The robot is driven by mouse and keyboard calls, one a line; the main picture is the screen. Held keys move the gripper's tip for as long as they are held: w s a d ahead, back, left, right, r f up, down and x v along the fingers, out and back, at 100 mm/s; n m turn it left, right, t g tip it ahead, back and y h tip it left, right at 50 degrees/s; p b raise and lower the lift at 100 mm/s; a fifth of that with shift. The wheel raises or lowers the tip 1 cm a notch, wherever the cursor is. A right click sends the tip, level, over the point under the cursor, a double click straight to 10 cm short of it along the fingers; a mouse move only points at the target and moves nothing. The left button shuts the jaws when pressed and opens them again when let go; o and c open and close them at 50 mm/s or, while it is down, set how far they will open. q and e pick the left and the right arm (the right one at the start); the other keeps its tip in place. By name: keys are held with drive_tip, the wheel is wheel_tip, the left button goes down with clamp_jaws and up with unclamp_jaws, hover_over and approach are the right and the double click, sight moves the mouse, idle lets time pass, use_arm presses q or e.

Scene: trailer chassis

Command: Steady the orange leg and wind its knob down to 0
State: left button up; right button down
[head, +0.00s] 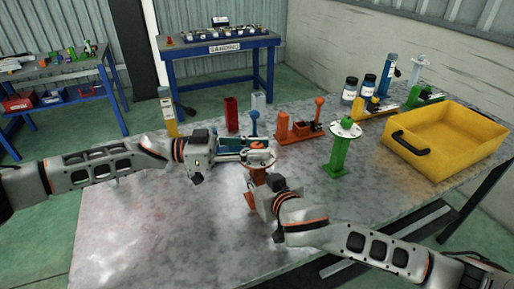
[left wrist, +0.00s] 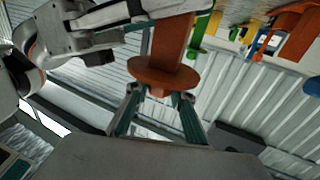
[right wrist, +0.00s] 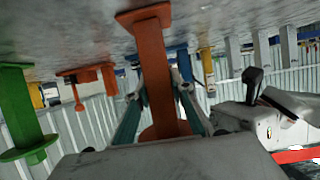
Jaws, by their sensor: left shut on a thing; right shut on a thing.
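The orange leg (head: 258,177) stands upright on the metal table, with a round dial plate (head: 262,160) and an orange knob (head: 257,145) on top. My left gripper (head: 256,148) reaches in from the left at the top of the leg and is shut on the knob. In the left wrist view its fingertips meet at the knob (left wrist: 157,92), mostly hidden, against the orange disc (left wrist: 165,76). My right gripper (right wrist: 160,78) is shut on the post (right wrist: 157,75) below the disc, with a finger on each side. The dial's numbers are too small to read.
A green leg (head: 338,155) with a white dial stands to the right. A yellow tray (head: 445,140) fills the right end. Behind stand a red bin (head: 231,114), an orange fixture (head: 300,130) and bottles (head: 349,91). The table's front left is clear.

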use_arm(q)
drive_tip(key=n+t+y, duration=0.1)
drive_tip(key=n+t, duration=0.1)
drive_tip(key=t, duration=0.1)
drive_tip(key=n+t+y, duration=0.1)
drive_tip(key=n+t, duration=0.1)
drive_tip(key=t, duration=0.1)
drive_tip(key=n+t+y, duration=0.1)
drive_tip(key=n+t, duration=0.1)
drive_tip(key=t, duration=0.1)
drive_tip(key=shift+s+d, duration=0.25)
drive_tip(key=shift+r+n+t+y, duration=0.2)
drive_tip(key=shift+n+t+y, duration=1.3)
drive_tip(key=shift+t, duration=0.5)
drive_tip(key=shift+w+n+t+y, duration=0.1)
drive_tip(key=shift+n+t+y, duration=0.2)
drive_tip(key=shift+n, duration=0.1)
drive_tip(key=shift+w+a, duration=0.1)
drive_tip(key=shift+a, duration=0.15)
drive_tip(key=o, duration=1.1)
drive_tip(key=shift+y, duration=0.3)
drive_tip(key=shift+f, duration=0.15)
drive_tip(key=shift+a, duration=0.15)
drive_tip(key=v, duration=1.2)
